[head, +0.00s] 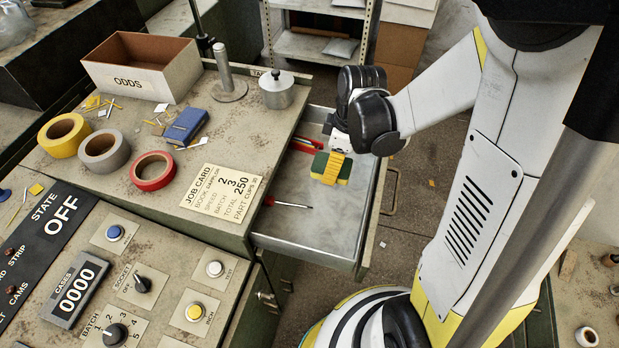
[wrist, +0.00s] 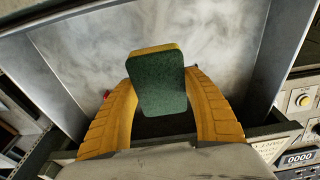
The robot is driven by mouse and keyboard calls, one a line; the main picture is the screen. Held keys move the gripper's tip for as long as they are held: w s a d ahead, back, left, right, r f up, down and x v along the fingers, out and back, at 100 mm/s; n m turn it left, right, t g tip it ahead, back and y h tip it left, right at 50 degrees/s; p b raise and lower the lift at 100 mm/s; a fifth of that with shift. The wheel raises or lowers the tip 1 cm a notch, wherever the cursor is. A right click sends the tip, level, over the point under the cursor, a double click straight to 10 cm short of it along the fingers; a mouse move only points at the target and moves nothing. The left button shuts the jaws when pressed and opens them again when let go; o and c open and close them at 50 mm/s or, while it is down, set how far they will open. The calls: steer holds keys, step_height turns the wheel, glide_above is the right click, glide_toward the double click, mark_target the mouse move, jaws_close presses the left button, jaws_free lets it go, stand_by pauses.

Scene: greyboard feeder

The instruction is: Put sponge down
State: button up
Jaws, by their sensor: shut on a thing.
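The sponge, yellow with a dark green face, shows in the head view (head: 344,171) and in the wrist view (wrist: 158,85). My gripper (head: 335,160) is shut on it, with one yellow finger on each side in the wrist view (wrist: 165,100). The sponge is over the open drawer (head: 310,238); I cannot tell whether it touches the drawer floor. The drawer's grey metal floor shows bare behind the sponge in the wrist view. My fingers partly hide the sponge in the head view.
A red-handled screwdriver (head: 290,204) lies in the drawer, with red and green tools (head: 304,146) at its far end. The drawer's front half is clear. The worktop beside it holds a job card (head: 221,192), tape rolls (head: 153,171), a blue box (head: 186,125) and a lidded metal pot (head: 276,92).

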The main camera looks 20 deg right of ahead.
steer(key=b, duration=0.2)
glide_above(310, 180)
step_height(310, 180, down, 4)
steer(key=shift+s+d, duration=0.1)
steer(key=shift+d, duration=0.05)
steer(key=shift+f+b, duration=0.95)
steer(key=shift+f, duration=0.85)
steer(key=shift+f, duration=0.1)
steer(key=o, duration=1.1)
